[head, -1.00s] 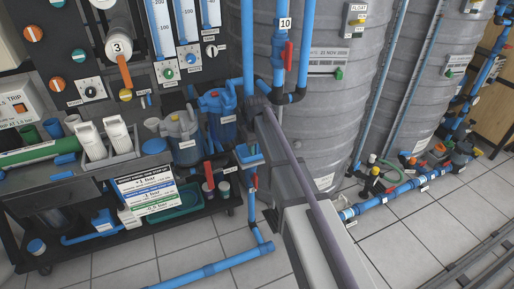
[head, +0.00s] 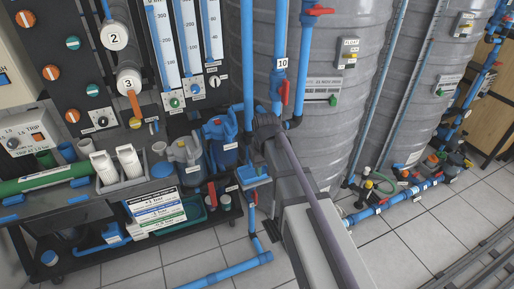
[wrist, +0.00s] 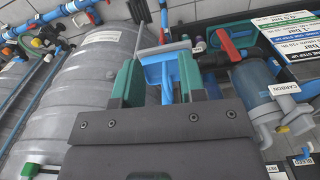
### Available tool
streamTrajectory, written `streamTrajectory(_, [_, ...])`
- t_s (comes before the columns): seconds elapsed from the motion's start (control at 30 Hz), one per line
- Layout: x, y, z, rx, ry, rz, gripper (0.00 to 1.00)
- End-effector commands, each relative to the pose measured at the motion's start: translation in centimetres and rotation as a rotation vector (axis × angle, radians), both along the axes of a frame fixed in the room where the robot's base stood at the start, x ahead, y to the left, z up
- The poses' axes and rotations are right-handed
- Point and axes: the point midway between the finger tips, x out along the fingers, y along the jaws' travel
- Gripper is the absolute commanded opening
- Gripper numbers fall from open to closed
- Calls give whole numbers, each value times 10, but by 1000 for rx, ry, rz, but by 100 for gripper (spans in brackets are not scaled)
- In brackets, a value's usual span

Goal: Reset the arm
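My arm reaches from the bottom right of the head view to the front of a grey ribbed tank (head: 330,60). My gripper (wrist: 160,75) shows in the wrist view with two green fingers standing apart. A blue tray-like fitting (wrist: 166,68) appears between and beyond the fingers, and I see no grip on it. What looks like the same blue fitting (head: 254,176) sits on a pipe below the arm's end in the head view. The fingertips cannot be made out in the head view.
Vertical blue pipes with a red-handled valve (head: 285,92) stand close behind the arm's end. Blue filter housings (head: 220,140) and a dark cart with a label board (head: 157,210) are on the left.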

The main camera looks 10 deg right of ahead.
Motion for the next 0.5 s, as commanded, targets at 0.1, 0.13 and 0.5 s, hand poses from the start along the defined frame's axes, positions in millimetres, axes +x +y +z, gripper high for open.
streamTrajectory(0.1, [-113,-2,0,1,-8,-79,38])
streamTrajectory(0.13, [-128,-3,0,2,-9,-94,38])
streamTrajectory(0.5, [-146,-3,5,3,-13,-126,38])
